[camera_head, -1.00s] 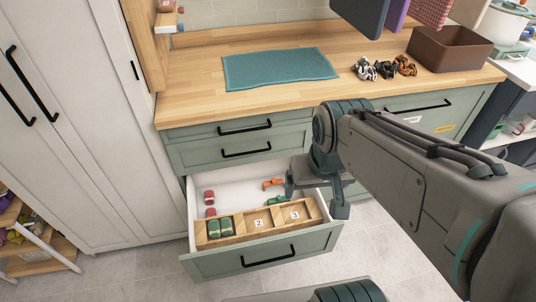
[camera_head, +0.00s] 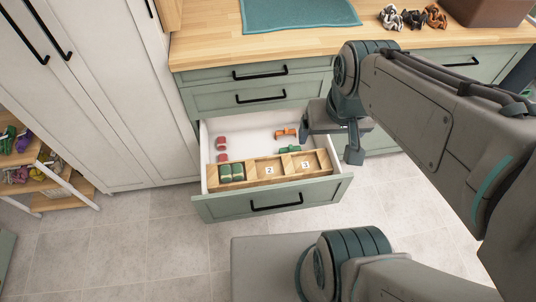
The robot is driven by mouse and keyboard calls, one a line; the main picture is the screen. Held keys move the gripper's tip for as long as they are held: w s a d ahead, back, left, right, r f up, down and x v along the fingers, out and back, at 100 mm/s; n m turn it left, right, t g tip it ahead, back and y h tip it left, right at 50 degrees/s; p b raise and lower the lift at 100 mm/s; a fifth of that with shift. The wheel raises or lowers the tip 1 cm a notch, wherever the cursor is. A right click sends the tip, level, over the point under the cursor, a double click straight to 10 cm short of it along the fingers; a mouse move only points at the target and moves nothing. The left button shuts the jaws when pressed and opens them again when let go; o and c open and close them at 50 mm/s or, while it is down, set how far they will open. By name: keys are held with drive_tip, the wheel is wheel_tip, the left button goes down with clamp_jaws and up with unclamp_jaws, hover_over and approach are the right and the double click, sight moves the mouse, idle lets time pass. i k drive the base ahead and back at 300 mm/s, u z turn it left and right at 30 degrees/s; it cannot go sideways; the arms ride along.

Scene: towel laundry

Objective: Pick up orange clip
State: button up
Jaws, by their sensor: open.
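The orange clip (camera_head: 285,132) lies on the white floor of the open drawer (camera_head: 272,202), towards its back right, behind the wooden divider. My gripper (camera_head: 334,150) hangs over the right side of the drawer, to the right of the clip and apart from it. One finger points down near the drawer's right wall. The jaws are open and nothing shows between them. My arm hides the back right corner of the drawer.
Red clips (camera_head: 221,149) lie at the drawer's left, and a green clip (camera_head: 290,149) lies near the orange one. A wooden divider (camera_head: 256,171) with numbered compartments holds green rolls (camera_head: 231,172). The worktop (camera_head: 215,49) overhangs behind; a teal towel (camera_head: 298,13) lies on it.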

sight(286, 132)
drive_tip(key=z, duration=1)
drive_tip(key=i, duration=0.4)
drive_tip(key=u, duration=2.25)
